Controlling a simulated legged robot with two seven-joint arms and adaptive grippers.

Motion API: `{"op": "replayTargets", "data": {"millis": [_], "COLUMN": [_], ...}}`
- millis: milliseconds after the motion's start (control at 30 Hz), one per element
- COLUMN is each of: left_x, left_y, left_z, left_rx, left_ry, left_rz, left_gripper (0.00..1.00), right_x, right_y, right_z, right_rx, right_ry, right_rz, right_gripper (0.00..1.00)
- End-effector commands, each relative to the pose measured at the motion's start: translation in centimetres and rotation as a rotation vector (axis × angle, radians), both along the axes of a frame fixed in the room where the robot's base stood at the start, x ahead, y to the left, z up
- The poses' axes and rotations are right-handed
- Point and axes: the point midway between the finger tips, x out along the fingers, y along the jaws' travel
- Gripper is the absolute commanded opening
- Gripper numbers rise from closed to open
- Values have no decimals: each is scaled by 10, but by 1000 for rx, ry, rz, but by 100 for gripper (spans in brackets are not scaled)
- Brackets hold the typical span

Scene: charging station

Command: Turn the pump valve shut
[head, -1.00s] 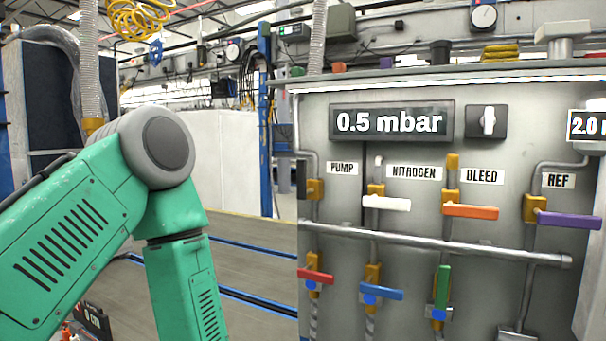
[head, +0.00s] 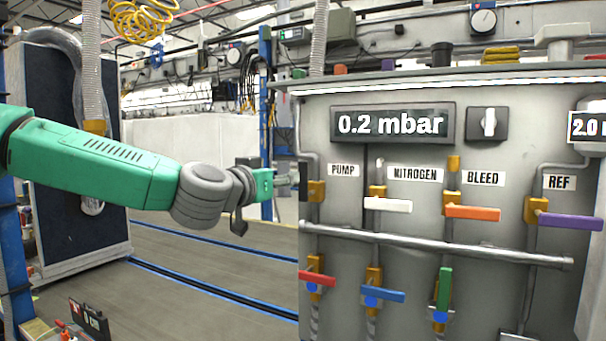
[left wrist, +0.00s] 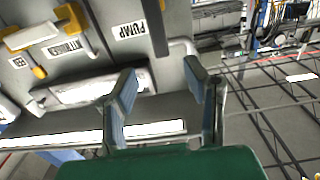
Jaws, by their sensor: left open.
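The pump valve (head: 316,191) is at the left edge of the grey panel, below the PUMP label. Its brass body shows, with a dark handle (head: 303,180) standing upright. In the left wrist view, which is turned over, the dark handle (left wrist: 155,26) lies beside the PUMP label, beyond the fingertips. My left gripper (head: 262,184) is just left of the panel edge at about the handle's height; its fingers are hard to make out there. In the left wrist view the left gripper (left wrist: 160,85) is open, with nothing between its fingers. My right gripper is not in view.
The panel also carries a white nitrogen handle (head: 388,204), an orange bleed handle (head: 472,212), a purple REF handle (head: 569,220), and red, blue and green handles below a horizontal pipe (head: 430,244). A display (head: 392,124) reads 0.2 mbar. Open floor lies left of the panel.

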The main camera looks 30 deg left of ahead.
Motion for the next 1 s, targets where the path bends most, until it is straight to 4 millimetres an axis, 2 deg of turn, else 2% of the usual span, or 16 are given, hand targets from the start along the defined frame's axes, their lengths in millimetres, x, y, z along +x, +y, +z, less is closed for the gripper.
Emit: {"op": "replayTargets", "data": {"millis": [300,500,700,933,967,1000], "left_x": [66,94,105,105,105,105], "left_y": [5,6,7,6,6,6], "left_z": [-2,-1,0,0,0,0], "left_rx": [1,1,0,0,0,0], "left_ry": [2,1,0,0,0,0], "left_rz": [2,1,0,-1,-1,-1], "left_gripper": [41,41,41,41,38,24], "right_x": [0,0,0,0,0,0], "right_y": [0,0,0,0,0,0], "right_z": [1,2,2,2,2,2], "right_rx": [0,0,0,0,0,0], "right_ry": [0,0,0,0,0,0], "right_rz": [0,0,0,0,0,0], "right_gripper": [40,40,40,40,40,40]}}
